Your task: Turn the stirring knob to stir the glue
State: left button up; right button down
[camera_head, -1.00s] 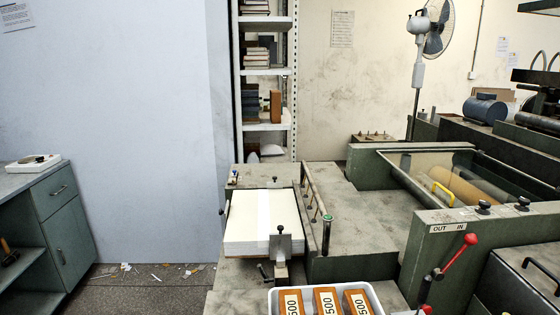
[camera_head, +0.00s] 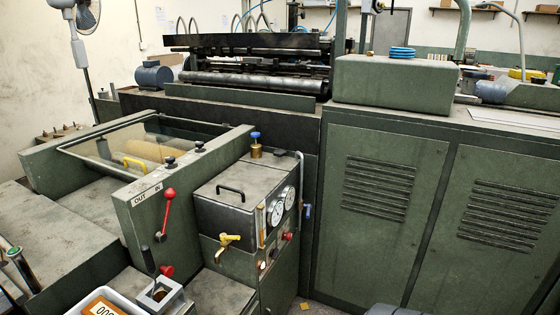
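A grey-green tank-like box (camera_head: 214,206) with a black lid handle (camera_head: 230,189) stands in the middle of the camera_head view. A yellow tap (camera_head: 228,240) is on its front, and two round gauges (camera_head: 283,206) are on its right side. A small red knob (camera_head: 287,236) sits below the gauges. A blue-topped brass valve (camera_head: 256,144) stands behind the box. Left of it, a red-ball lever (camera_head: 168,195) is on the panel marked OUT and IN. I cannot tell which of these is the stirring knob, and no glue is clearly visible. Neither gripper is in view.
A tall green cabinet (camera_head: 335,235) with vents fills the right side. A glass-covered roller section (camera_head: 120,150) lies at left. A white tray (camera_head: 75,308) with an orange block (camera_head: 100,308) and a small grey square holder (camera_head: 163,294) are at bottom left. A little floor shows at bottom centre.

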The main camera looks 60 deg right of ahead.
aim_at(279, 153)
jog(key=z, duration=1.75)
